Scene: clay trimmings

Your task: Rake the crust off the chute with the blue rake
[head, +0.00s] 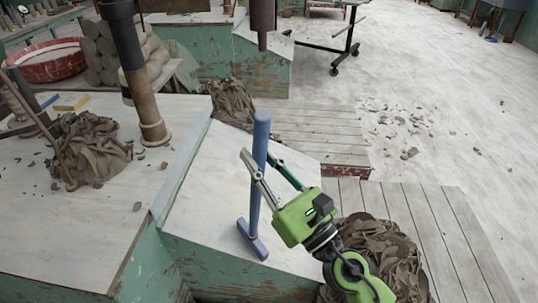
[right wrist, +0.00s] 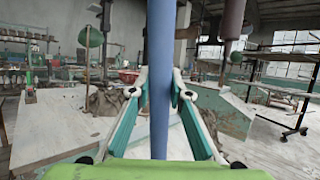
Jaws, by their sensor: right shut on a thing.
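The blue rake (head: 255,190) stands nearly upright, its handle up and its short crosswise head low over the pale sloping board of the chute (head: 205,195). I cannot tell whether the head touches the board. My right gripper (head: 257,155) is shut on the rake's handle, with a finger on either side. In the right wrist view the blue handle (right wrist: 159,80) runs upright between the fingers. The chute's board looks mostly bare; I cannot make out a separate crust on it. A heap of grey-brown clay trimmings (head: 230,103) lies beyond its far end. My left gripper is not in view.
Another trimmings heap (head: 90,150) lies on the bench (head: 65,225) at left, near a dark post (head: 147,105). A third heap (head: 388,260) lies on the planks below my right arm. Scattered bits (head: 405,125) dot the otherwise open floor at right.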

